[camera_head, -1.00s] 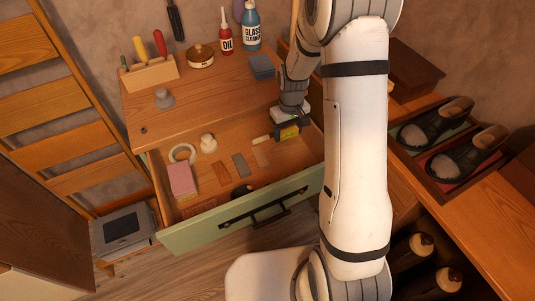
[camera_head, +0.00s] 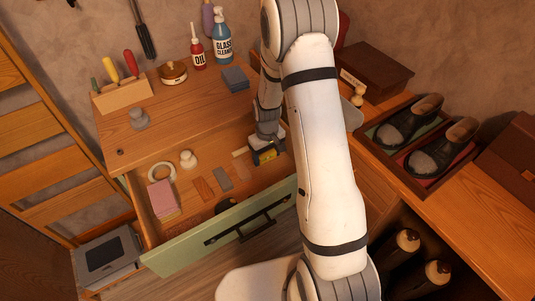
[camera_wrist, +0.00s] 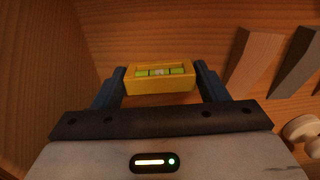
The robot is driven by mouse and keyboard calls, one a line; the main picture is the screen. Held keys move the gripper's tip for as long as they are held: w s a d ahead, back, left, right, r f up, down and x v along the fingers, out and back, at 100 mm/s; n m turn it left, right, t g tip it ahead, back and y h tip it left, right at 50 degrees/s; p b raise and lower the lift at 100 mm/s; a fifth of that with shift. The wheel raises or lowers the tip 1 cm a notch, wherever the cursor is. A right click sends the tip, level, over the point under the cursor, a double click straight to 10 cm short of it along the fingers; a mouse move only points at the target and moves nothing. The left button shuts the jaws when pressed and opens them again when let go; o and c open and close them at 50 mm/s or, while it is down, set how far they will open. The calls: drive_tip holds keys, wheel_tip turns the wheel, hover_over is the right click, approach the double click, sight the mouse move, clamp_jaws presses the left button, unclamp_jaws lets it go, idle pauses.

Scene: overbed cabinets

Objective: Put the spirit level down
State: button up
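The spirit level is a short yellow block with green vials. In the wrist view the spirit level (camera_wrist: 160,84) lies crosswise between the two blue fingers of my gripper (camera_wrist: 161,80), one finger against each end. In the head view my gripper (camera_head: 266,148) reaches down into the back right part of the open drawer (camera_head: 225,222), with the spirit level (camera_head: 265,156) at its tip. I cannot tell whether the spirit level touches the drawer floor.
The drawer also holds a pink block (camera_head: 162,198), a white ring (camera_head: 161,172), a white knob-like piece (camera_head: 187,159) and several flat blocks. Drawer walls stand close to my gripper. Bottles, including a glass cleaner (camera_head: 222,42), stand on the top. A shoe tray (camera_head: 390,151) is at right.

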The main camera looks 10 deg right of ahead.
sight(267, 154)
drive_tip(key=o, duration=0.3)
wheel_tip(267, 154, up, 12)
drive_tip(key=r, duration=0.1)
drive_tip(key=s+r+m+t, duration=0.1)
drive_tip(key=s+r, duration=0.7)
drive_tip(key=s, duration=0.3)
drive_tip(key=s+r+m+t, duration=0.1)
drive_tip(key=s+r+m, duration=0.1)
drive_tip(key=s+r, duration=0.5)
drive_tip(key=s, duration=0.4)
drive_tip(key=shift+s+r+m, duration=0.2)
drive_tip(key=shift+r+m, duration=0.1)
drive_tip(key=shift+r, duration=0.1)
